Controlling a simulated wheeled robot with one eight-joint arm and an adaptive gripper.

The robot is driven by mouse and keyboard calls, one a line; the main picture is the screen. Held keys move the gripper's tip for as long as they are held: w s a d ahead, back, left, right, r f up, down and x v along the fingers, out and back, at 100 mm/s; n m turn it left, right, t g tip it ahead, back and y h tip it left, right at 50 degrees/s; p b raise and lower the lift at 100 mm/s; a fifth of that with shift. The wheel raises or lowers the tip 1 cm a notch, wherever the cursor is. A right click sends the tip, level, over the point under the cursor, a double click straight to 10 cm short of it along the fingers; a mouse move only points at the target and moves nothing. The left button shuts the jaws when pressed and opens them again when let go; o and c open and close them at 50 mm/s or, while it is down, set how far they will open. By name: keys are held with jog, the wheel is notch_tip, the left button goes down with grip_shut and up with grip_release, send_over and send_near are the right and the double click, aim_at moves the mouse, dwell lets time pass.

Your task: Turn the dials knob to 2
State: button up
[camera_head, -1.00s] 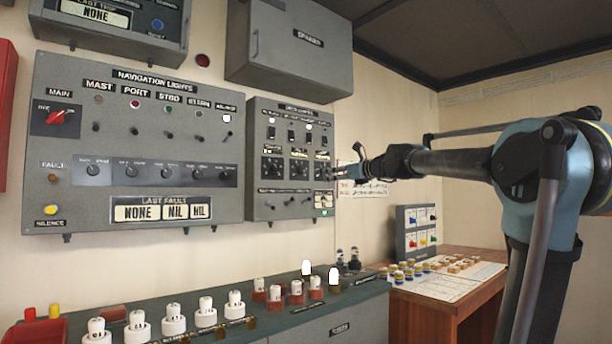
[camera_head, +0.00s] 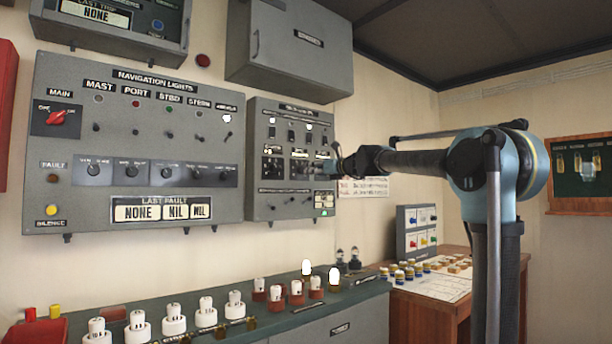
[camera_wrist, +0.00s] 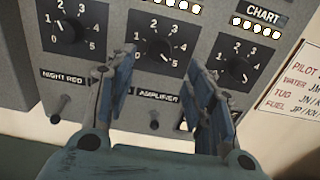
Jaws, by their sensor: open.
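In the wrist view a grey panel carries a row of dark round knobs with white number scales: a left knob (camera_wrist: 65,34), a middle knob (camera_wrist: 160,47) and a right knob (camera_wrist: 236,70). No label reading "dials" is legible, so I cannot tell which is the dials knob. My gripper (camera_wrist: 163,62) is open, with one blue finger on each side below the middle knob. No contact with it is visible. In the head view my gripper is small and blurred at the right side of this grey panel (camera_head: 254,135).
Small toggles sit below the knobs, near labels "NIGHT RED" (camera_wrist: 64,78) and "AMPLIFIER" (camera_wrist: 158,94). A paper notice (camera_wrist: 295,90) is on the wall to the right. The navigation lights panel (camera_head: 135,85) is left; a green-topped console (camera_head: 270,310) stands below.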

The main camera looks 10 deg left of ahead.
aim_at(303, 170)
jog(key=shift+x, duration=3.35)
jog(key=c, duration=1.1)
